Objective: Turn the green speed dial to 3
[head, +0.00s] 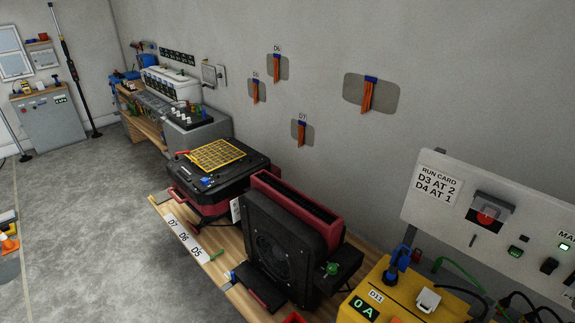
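A green knob (332,268), which looks like the speed dial, sits on a black ledge at the right side of a black and red fan unit (285,235). The knob is small here, and I cannot read its setting or any numbers around it. The fan unit stands upright on the wooden bench (222,282), its round grille facing the front left. Neither of my grippers is in view, and nothing of mine touches the knob.
A yellow unit (385,290) with a blue plug stands right of the knob. A low black and red machine with a yellow grid (216,155) stands behind the fan unit. A white panel (500,215) with a run card is at the right. The floor at left is mostly clear.

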